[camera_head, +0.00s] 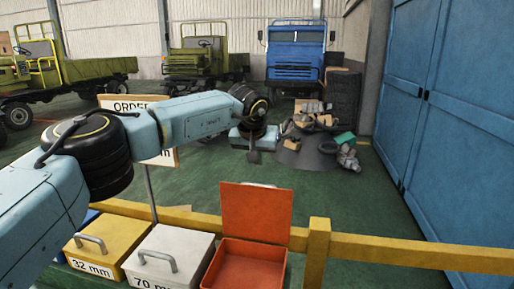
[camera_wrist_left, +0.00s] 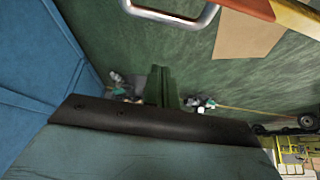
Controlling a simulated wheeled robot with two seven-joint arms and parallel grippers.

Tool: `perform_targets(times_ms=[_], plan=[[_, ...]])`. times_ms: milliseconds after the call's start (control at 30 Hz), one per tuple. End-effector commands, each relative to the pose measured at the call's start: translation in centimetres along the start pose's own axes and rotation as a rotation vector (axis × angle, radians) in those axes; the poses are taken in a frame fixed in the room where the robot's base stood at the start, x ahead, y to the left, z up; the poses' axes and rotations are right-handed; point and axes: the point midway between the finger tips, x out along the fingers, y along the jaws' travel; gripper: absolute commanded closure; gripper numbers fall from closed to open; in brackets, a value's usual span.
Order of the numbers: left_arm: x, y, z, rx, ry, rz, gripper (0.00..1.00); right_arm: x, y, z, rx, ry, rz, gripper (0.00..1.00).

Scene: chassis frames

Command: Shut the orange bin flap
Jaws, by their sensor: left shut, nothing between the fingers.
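The orange bin (camera_head: 243,265) stands at the front with its lid open. Its orange flap (camera_head: 256,212) stands upright at the bin's back edge, and a bit of grey handle shows behind its top. In the left wrist view a silver handle (camera_wrist_left: 172,18) crosses the top edge beside a strip of orange flap (camera_wrist_left: 250,8). My left gripper (camera_head: 254,157) is shut and empty, pointing down beyond and above the flap's top edge in the head view. No contact with the flap is visible. My right gripper is not in view.
A yellow rail (camera_head: 420,252) runs behind the bins. A white bin (camera_head: 168,258) and a yellow bin (camera_head: 104,245) stand shut to the left. An order board (camera_head: 125,101) is partly behind my left arm. A parts pile (camera_head: 310,140) lies farther back; blue doors (camera_head: 440,100) are at right.

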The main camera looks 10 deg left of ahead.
Motion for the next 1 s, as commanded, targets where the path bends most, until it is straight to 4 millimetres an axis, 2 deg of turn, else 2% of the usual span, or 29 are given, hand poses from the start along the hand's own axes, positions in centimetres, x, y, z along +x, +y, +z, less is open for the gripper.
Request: perform_targets(times_ms=[133,333,1000], plan=[[2.4,0.1,0.0,-0.003,-0.001,0.001,1.00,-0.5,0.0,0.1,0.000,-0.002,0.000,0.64],[4.5,0.1,0.0,-0.002,-0.001,0.001,1.00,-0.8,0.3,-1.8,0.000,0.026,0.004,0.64],[3.1,0.1,3.5,0.000,0.001,0.002,1.00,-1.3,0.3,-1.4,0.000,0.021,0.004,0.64]])
